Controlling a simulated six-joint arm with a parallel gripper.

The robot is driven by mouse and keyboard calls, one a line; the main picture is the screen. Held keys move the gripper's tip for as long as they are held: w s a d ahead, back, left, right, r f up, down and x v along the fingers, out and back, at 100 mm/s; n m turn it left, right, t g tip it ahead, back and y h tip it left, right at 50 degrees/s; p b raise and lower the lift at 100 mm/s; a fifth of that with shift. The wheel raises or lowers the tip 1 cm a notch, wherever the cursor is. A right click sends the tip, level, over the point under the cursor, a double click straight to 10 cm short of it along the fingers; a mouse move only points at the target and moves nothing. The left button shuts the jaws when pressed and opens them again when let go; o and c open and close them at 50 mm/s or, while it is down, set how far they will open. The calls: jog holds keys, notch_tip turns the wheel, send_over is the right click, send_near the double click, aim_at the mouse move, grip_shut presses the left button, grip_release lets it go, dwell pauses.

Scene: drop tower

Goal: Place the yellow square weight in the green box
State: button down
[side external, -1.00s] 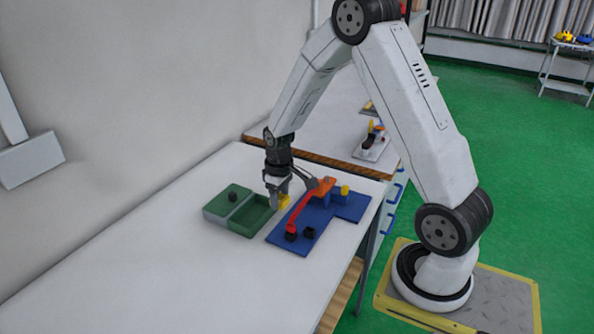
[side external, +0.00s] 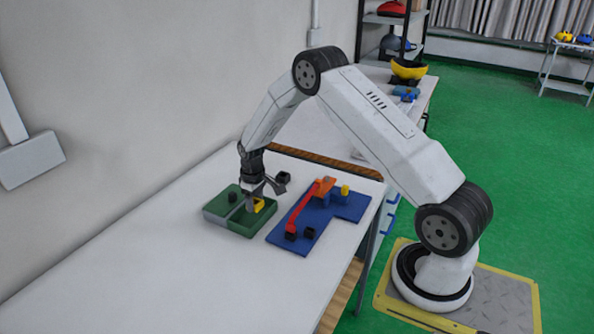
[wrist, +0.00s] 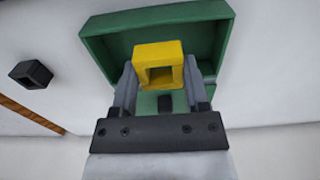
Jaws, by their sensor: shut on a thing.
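My gripper (side external: 255,203) is shut on the yellow square weight (side external: 259,206), a hollow block with a square opening. In the wrist view, the weight (wrist: 158,53) sits between the two fingers, in front of the interior of the green box (wrist: 103,49). In the side view, the weight is over the back part of the open green box (side external: 248,231). I cannot tell whether it touches the box floor.
A second green compartment (side external: 219,206) with a dark block (side external: 232,197) adjoins the open box. A black hollow block (side external: 283,178) lies on the white table behind. The blue base (side external: 318,219) with a red ramp (side external: 302,207) stands to the right. The table's front left is clear.

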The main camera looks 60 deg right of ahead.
aim_at(254, 218)
jog(key=shift+w+d+f, duration=0.1)
jog(key=shift+w+f, duration=0.35)
jog(key=shift+w+f, duration=0.25)
jog(key=shift+f, duration=1.6)
jog(key=shift+f, duration=0.15)
jog(key=shift+c, duration=0.4)
grip_release()
notch_tip(254, 218, up, 12)
jog(key=shift+s, duration=0.15)
